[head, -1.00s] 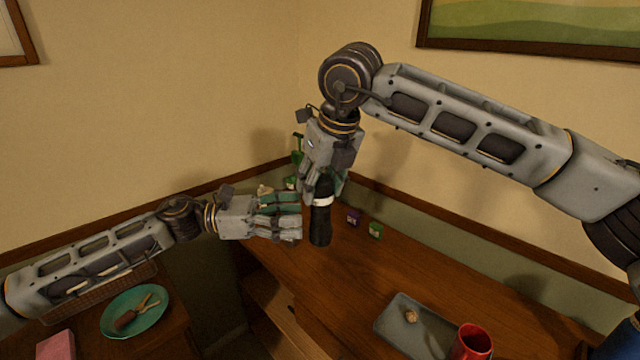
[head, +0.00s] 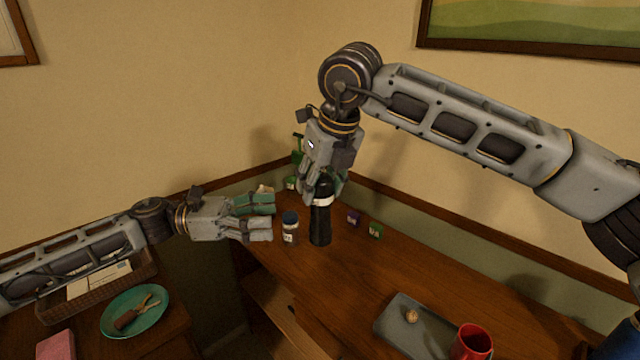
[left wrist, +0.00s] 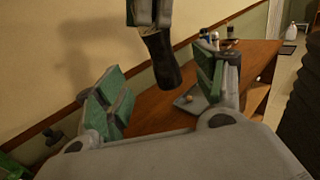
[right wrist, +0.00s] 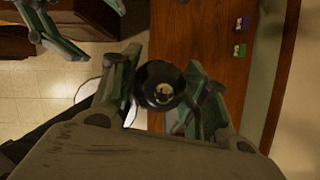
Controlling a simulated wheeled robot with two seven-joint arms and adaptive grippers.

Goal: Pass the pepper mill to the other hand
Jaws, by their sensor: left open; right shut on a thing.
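The pepper mill (head: 320,222) is tall and black with a light band near its upper part. It hangs upright below my right gripper (head: 322,190), which is shut on its upper end. In the right wrist view the mill's round top (right wrist: 160,84) shows between the fingers. My left gripper (head: 262,216) is open and empty, to the left of the mill and apart from it. In the left wrist view the mill's lower part (left wrist: 160,62) shows beyond the open fingers.
A small jar with a dark blue lid (head: 290,228) stands between my left gripper and the mill. Purple (head: 353,218) and green (head: 376,231) boxes stand behind. A grey tray (head: 385,322) and red mug (head: 472,343) are front right. A teal plate (head: 110,325) is at left.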

